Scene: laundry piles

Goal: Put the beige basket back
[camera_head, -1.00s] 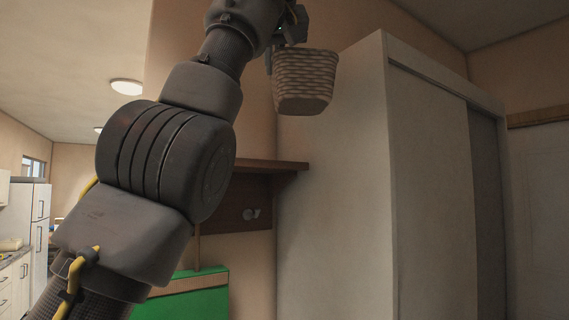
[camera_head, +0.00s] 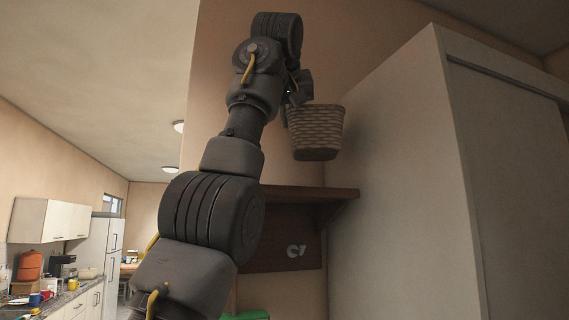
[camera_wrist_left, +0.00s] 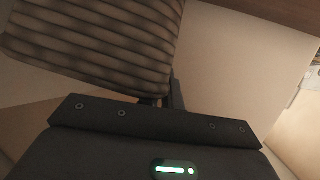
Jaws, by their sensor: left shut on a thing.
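The beige woven basket (camera_head: 318,133) hangs upright in the air in the head view, above a brown wall shelf (camera_head: 310,194). My left gripper (camera_head: 291,103) is shut on the basket at its upper left edge, and the fingertips are partly hidden by the arm and the basket. In the left wrist view the basket's ribbed side (camera_wrist_left: 95,45) fills the upper left, close to the gripper. The basket appears apart from the shelf. My right gripper is not in view.
A tall pale wardrobe (camera_head: 405,180) stands right of the shelf and basket. A hook (camera_head: 296,251) is on the dark panel below the shelf. A kitchen with white cabinets (camera_head: 50,221) and a fridge lies far left.

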